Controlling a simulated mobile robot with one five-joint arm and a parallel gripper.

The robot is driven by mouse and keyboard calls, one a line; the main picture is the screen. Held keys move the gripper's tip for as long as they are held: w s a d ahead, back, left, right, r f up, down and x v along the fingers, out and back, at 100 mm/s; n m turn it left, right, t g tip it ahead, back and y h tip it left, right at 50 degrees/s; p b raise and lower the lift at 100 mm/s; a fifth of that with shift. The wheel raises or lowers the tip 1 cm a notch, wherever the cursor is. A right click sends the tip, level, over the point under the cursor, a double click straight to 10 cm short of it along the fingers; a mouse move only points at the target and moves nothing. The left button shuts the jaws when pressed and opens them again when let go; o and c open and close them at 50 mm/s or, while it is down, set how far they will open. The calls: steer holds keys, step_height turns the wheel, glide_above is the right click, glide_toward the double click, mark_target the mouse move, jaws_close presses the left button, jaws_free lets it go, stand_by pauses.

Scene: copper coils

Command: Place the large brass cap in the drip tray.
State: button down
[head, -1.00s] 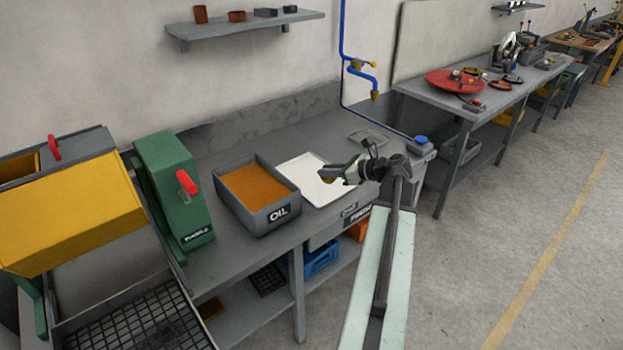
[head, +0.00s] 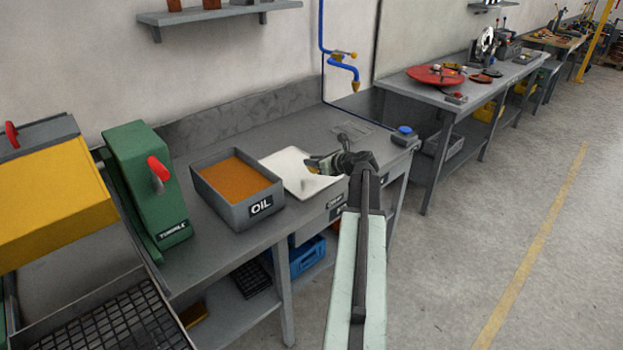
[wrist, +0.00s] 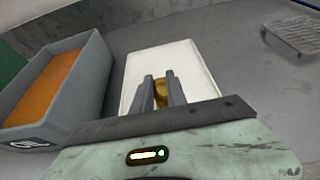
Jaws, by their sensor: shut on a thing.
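My gripper (head: 312,164) reaches out over the white tray (head: 290,180) on the workbench. In the wrist view, my gripper (wrist: 161,82) is shut on the brass cap (wrist: 161,94), a gold round piece mostly hidden between the two grey fingers. The white tray (wrist: 187,80) lies beneath it in that view.
A grey bin marked OIL (head: 262,208), filled with brown material, stands left of the white tray. A green machine (head: 146,185) with a red handle stands farther left. The blue pipe (head: 322,60) hangs over the bench. A blue-topped box (head: 404,134) is at the bench's right end.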

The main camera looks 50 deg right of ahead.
mark_target(314, 169)
steer(key=shift+f+b, duration=2)
steer(key=shift+b, duration=0.05)
steer(key=c, duration=1.3)
jaws_free()
steer(key=shift+r, duration=0.1)
steer(key=shift+r, duration=0.1)
steer(key=shift+s+r+p, duration=0.25)
steer(key=shift+p, duration=0.25)
steer(key=p+v, duration=0.4)
steer(key=v, duration=0.7)
steer(key=shift+s, duration=0.25)
